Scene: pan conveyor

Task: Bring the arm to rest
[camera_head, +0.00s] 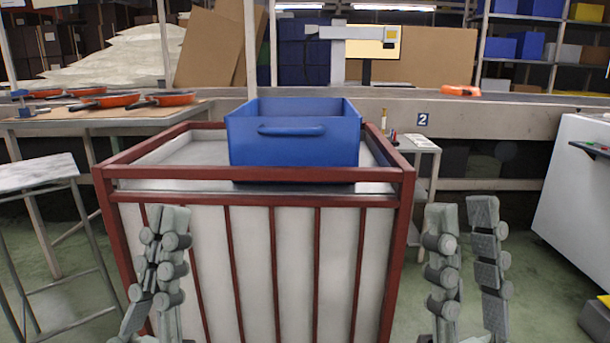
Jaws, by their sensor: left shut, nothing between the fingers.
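My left gripper (166,212) points up in front of the left part of the red-framed cart (255,200). Its two fingers are together and hold nothing. My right gripper (462,208) also points up, just right of the cart's front right corner post. Its fingers stand apart with nothing between them. A blue crate (295,145) with a front handle sits on top of the cart, beyond and above both grippers. Its inside floor is hidden by its front wall.
Several orange pans (105,101) lie on a table at the left. Another orange item (461,90) lies on the conveyor (520,108) behind. A small stand (420,142) is right of the cart, a white cabinet (575,185) at far right, a stool (38,170) at left.

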